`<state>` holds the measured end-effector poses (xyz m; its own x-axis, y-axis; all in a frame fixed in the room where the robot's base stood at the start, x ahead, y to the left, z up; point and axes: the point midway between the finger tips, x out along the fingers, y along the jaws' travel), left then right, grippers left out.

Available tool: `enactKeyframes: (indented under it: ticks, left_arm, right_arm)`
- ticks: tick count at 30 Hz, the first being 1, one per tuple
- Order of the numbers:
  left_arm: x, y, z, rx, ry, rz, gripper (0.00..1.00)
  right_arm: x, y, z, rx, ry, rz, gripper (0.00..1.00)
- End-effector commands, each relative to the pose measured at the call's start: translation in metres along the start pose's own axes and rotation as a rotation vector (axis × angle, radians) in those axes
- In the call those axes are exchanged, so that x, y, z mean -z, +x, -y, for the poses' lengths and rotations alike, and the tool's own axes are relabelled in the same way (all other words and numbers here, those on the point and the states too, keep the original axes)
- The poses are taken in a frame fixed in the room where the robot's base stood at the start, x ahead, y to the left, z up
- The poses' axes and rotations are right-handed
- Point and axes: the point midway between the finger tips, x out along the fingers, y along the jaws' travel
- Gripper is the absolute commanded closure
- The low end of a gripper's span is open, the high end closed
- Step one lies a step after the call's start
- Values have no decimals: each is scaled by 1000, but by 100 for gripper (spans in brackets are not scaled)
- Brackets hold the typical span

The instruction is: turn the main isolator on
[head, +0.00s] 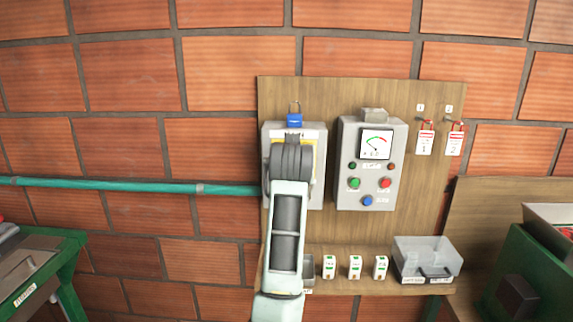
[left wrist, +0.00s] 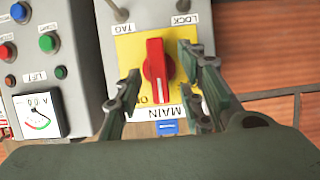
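The main isolator is a grey box (head: 317,190) on a wooden board; my arm hides most of its front in the head view. In the left wrist view its red handle (left wrist: 157,72) stands on a yellow plate (left wrist: 128,48) above the label MAIN (left wrist: 166,112). The handle's long side runs up and down the picture, with a white mark at its lower end. My left gripper (left wrist: 162,92) is open, with its fingers on either side of the handle and visible gaps to it. The position lettering is mostly hidden. My right gripper is not in view.
A blue padlock (head: 294,120) hangs above the isolator. To its right is a control box (head: 345,150) with a meter and buttons. Tags (head: 425,143) hang farther right. A shelf (head: 345,285) below holds small white-fronted items and a clear bin (head: 428,258).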

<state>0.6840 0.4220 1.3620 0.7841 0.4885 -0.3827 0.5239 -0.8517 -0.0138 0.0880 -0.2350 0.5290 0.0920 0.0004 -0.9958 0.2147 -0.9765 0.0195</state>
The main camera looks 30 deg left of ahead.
Motion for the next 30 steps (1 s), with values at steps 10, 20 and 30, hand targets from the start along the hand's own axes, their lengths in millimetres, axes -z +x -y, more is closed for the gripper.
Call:
enactKeyframes:
  ticks: [10,20,30]
  left_arm:
    - [0,-73,2,-1,-3,-2,64]
    - [0,-102,3,0,0,2,64]
    - [0,-102,3,0,0,1,64]
  right_arm:
    - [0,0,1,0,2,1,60]
    - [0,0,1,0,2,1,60]
    - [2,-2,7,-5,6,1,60]
